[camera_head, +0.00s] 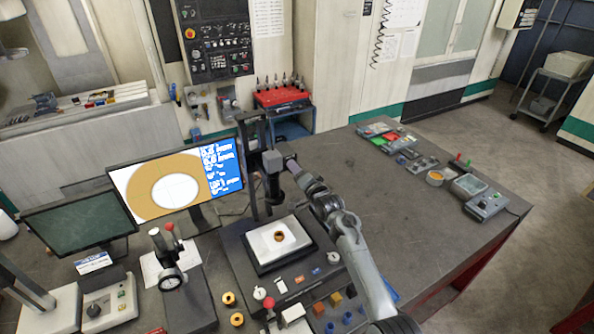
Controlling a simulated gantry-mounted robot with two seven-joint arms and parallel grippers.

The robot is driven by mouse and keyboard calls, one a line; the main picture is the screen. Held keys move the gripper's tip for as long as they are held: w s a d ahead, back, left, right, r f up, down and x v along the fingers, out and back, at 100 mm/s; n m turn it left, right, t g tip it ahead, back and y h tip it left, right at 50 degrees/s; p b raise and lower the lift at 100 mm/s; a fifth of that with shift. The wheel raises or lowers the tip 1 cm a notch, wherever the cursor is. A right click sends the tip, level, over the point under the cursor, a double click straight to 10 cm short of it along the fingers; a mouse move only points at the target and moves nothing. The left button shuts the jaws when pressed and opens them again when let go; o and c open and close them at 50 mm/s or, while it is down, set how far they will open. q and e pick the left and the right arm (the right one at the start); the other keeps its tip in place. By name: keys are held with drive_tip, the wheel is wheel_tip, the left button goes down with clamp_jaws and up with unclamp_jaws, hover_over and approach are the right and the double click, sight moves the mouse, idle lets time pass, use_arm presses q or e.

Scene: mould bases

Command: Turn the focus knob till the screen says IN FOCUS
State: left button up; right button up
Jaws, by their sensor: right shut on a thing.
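The measuring microscope stands in the middle of the bench, with a dark upright column (250,165) and a grey head (271,160) above its stage. My right gripper (292,166) comes in from the lower right and is shut at the right side of the head. The focus knob is between its fingers and mostly hidden by them. The screen (172,188) stands left of the column. It shows an orange ring around a white disc, and a blue panel whose white text is too small to read. My left gripper is not in view.
A white plate with a small brown ring part (280,237) lies on the microscope stage. A dial gauge stand (168,262) and a dark second monitor (80,218) stand to the left. Small coloured parts lie in front. The right-middle bench top (400,210) is clear.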

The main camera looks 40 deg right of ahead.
idle(0.4)
drive_tip(key=o, duration=1.1)
drive_tip(key=shift+c, duration=0.2)
drive_tip(key=s+a+b, duration=0.1)
drive_tip(key=s, duration=0.9)
drive_tip(key=shift+s+a+b, duration=0.35)
drive_tip(key=shift+a+b, duration=0.05)
